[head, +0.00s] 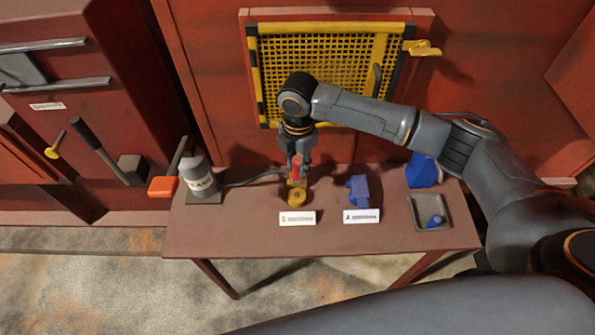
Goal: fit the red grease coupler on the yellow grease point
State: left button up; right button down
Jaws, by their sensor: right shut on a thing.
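The red grease coupler (297,172) is between the fingers of my right gripper (298,163), which is shut on it and points down over the table. The yellow grease point (298,197) stands on the table directly below the coupler, behind a white label. The coupler appears upright and its lower end meets the top of the yellow point in the picture. I cannot tell whether it is seated on it or just above it. The fingers partly hide the coupler. My left gripper is not in view.
The brown table (250,235) also holds a grey grease canister (198,178) with a hose, a blue fitting (358,189), a tray (416,222) with a small blue part, and a larger blue object (423,171). A yellow mesh door (345,55) is behind.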

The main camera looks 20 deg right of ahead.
aim_at(296, 176)
jog(key=shift+w, duration=0.15)
jog(key=shift+a, duration=0.2)
jog(key=shift+w+a, duration=0.1)
jog(key=shift+a, duration=0.15)
jog(key=shift+d+r+p, duration=0.1)
jog(key=shift+d+p, duration=0.15)
jog(key=shift+p, duration=0.3)
jog(key=shift+a+f+b, duration=0.1)
jog(key=shift+f+b, duration=0.45)
jog(key=shift+f, duration=0.35)
notch_tip(296, 176, down, 3)
jog(key=shift+f+b, duration=0.15)
jog(key=shift+b, duration=0.6)
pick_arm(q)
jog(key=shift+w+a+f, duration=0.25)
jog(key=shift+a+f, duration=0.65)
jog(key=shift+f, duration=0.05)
pick_arm(e)
jog(key=shift+f, duration=0.5)
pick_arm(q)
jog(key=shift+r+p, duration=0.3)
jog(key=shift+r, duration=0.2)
pick_arm(e)
jog(key=shift+r, duration=0.1)
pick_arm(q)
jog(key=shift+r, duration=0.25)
